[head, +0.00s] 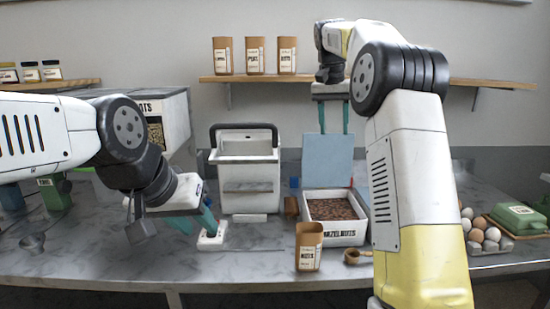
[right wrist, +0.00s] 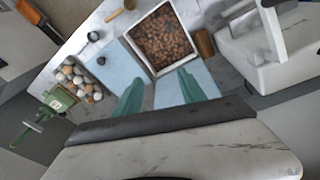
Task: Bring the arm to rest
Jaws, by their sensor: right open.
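My right arm rises at the right in the head view. Its gripper (head: 334,130) hangs high near the shelf, pointing down, with two teal fingers apart and nothing between them. The right wrist view also shows this gripper (right wrist: 160,88) open and empty, above a light blue panel (right wrist: 168,94) and a bin of hazelnuts (right wrist: 163,40). My left gripper (head: 200,228) is low over the counter at the left, its teal fingers apart. One fingertip is at a small white object (head: 213,241); whether they touch is unclear.
The hazelnut bin (head: 334,236) has its blue lid (head: 327,161) upright behind it. Eggs (head: 481,235) and a green carton (head: 517,218) are right. Bags (head: 254,56) line the shelf.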

